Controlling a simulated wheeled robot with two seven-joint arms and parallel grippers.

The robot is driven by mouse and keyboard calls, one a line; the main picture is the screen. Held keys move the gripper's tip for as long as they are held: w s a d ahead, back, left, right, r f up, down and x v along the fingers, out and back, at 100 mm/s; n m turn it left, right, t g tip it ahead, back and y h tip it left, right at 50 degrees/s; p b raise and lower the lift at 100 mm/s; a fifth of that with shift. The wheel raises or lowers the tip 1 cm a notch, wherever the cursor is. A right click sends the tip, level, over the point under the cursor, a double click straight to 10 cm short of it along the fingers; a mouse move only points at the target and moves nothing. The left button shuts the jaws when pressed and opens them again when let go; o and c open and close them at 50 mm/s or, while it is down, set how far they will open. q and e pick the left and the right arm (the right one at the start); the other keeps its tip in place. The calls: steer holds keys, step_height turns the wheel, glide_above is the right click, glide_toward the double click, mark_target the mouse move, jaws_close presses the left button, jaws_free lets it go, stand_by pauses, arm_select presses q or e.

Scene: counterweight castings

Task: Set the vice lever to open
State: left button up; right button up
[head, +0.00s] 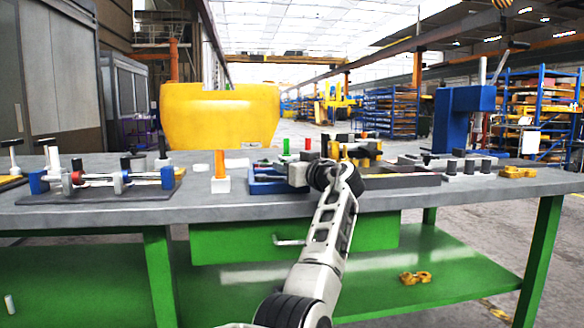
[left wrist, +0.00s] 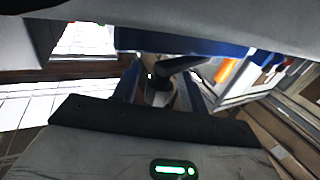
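A low blue fixture (head: 268,186) with a grey block sits on the bench near its front edge; it looks like a vice. An upright orange handle on a white block (head: 221,185) stands just left of it; I cannot tell whether this is the vice lever. One arm of mine reaches up from the bottom middle, probably the left one. Its dark wrist end hides the fixture's right side, and its fingers do not show clearly. In the left wrist view, blue surfaces and an orange handle (left wrist: 226,71) show close by. My right gripper is not in view.
The grey bench top (head: 350,198) has a green frame. A dark plate (head: 100,190) with blue blocks and rods lies at the left. A dark tray (head: 400,180) lies right of my wrist.

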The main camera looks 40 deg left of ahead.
arm_select(q)
steer(key=shift+d, duration=0.1)
steer(key=v, duration=1.5)
steer(key=shift+s+d+p, duration=0.2)
steer(key=shift+d+p, duration=0.2)
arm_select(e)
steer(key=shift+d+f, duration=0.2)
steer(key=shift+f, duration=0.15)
